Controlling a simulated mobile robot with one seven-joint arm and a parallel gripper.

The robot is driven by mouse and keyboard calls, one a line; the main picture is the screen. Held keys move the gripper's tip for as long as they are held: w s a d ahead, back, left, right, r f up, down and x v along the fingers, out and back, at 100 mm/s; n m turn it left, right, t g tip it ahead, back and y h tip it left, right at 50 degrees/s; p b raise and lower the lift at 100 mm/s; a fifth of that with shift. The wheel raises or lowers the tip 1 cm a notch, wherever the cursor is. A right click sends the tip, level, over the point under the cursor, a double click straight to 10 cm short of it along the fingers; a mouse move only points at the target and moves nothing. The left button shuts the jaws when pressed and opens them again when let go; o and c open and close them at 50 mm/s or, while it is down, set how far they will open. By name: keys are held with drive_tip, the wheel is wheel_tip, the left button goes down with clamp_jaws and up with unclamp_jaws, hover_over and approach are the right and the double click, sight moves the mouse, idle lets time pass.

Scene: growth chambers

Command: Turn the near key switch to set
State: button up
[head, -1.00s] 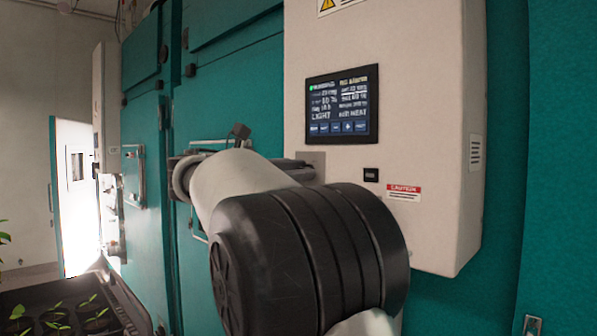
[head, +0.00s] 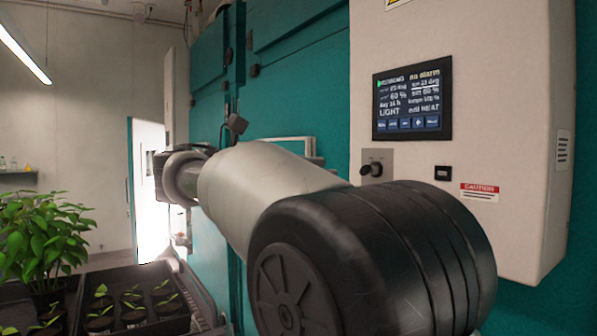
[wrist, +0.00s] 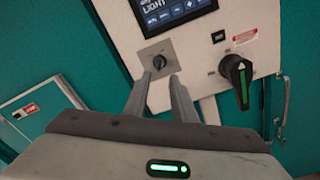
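The near key switch (head: 371,169) is a small dark key on a square grey plate, low on the pale control box (head: 520,150) under its screen. In the wrist view the key switch (wrist: 159,62) lies straight ahead of my gripper (wrist: 160,77). The two grey fingers are apart, one on each side of the line to the key. They look short of the plate, and nothing is between them. The key's set marking is too small to read. In the head view my arm hides the gripper's fingers.
A lit screen (head: 412,98) sits above the switch. A black rotary handle with a green stripe (wrist: 240,82) is to its right in the wrist view. A red caution label (head: 479,191) is on the box. Potted seedlings in a dark tray (head: 75,300) stand at lower left.

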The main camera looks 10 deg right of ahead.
drive_tip(key=v, duration=0.4)
drive_tip(key=shift+d, duration=0.1)
drive_tip(key=s+d+f+m+g+y+p, duration=0.1)
drive_tip(key=s+d+f+m+y+p, duration=0.15)
drive_tip(key=s+d+f+y, duration=0.3)
drive_tip(key=s+d+f+m+g+y+p, duration=0.1)
drive_tip(key=s+d+f+m+y, duration=0.25)
drive_tip(key=s+f, duration=0.45)
drive_tip(key=s+a+f+m+t+y+p, duration=0.1)
drive_tip(key=s+a+f+m+y+p, duration=0.1)
drive_tip(key=s+a+f+m+y, duration=0.6)
drive_tip(key=s+a+f+m, duration=0.1)
drive_tip(key=s+a+f, duration=0.1)
drive_tip(key=f, duration=0.3)
drive_tip(key=shift+s+m+p, duration=0.35)
drive_tip(key=shift+s+m, duration=0.05)
drive_tip(key=shift+s, duration=0.4)
